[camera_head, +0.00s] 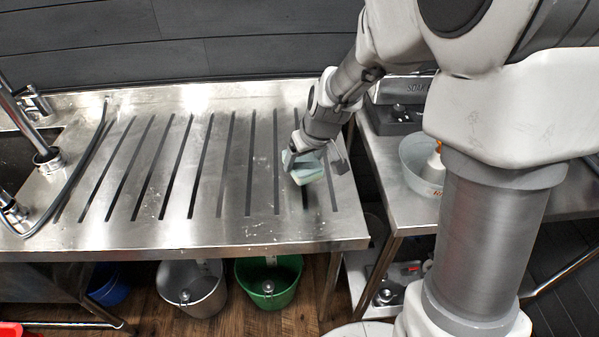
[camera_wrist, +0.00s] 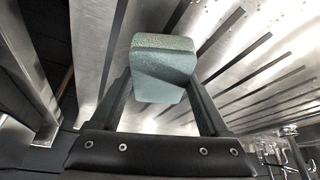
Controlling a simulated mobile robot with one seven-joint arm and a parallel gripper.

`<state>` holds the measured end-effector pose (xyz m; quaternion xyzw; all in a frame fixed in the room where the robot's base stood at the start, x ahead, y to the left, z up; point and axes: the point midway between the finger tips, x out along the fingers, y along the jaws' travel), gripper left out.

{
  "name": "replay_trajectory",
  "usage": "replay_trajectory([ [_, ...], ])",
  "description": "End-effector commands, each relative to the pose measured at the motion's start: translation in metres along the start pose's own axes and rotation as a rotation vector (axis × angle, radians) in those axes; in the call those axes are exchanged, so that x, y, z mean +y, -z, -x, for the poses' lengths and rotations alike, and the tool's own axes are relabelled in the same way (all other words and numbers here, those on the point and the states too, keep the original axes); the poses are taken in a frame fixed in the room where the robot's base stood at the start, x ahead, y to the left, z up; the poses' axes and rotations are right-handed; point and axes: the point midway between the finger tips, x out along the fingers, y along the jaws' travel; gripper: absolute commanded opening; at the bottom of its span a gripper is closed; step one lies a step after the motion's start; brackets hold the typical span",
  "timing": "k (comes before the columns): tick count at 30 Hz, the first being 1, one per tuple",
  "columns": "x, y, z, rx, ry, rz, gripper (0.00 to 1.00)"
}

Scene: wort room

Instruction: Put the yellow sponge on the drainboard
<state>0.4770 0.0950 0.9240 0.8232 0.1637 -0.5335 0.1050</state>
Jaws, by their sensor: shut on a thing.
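My gripper (camera_head: 312,163) is over the right end of the steel drainboard (camera_head: 225,225), which has several long dark grooves. It is shut on a pale green-blue block (camera_head: 306,173) that looks like a sponge. In the wrist view the block (camera_wrist: 163,75) sits between the two black fingers (camera_wrist: 163,95), its top face rough and duller green. I see no clear yellow on it. Whether its underside touches the drainboard or hangs just above it, I cannot tell.
A sink and tap (camera_head: 47,155) with a dark hose are at the left. The rest of the drainboard is bare. A second steel table at the right, across a gap, holds a white bowl (camera_head: 418,178) and a grey tray (camera_head: 390,122). Buckets (camera_head: 268,282) stand below.

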Motion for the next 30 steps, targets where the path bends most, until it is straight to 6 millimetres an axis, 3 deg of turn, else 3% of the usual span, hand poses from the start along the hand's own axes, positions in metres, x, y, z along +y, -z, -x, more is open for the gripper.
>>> replay_trajectory([
  [6,-0.008,-0.002,-0.01,-0.001,-0.001,-0.001,0.27],
  [14,-0.007,-0.016,-0.042,-0.001,0.0,-0.003,0.27],
  [25,-0.007,-0.018,-0.046,0.001,-0.001,-0.001,0.27],
  [26,-0.007,-0.017,-0.046,0.001,-0.001,-0.001,0.81],
  [29,-0.007,-0.017,-0.044,0.001,-0.001,-0.001,0.99],
  [30,-0.007,-0.017,-0.044,0.001,-0.001,-0.001,1.0],
])
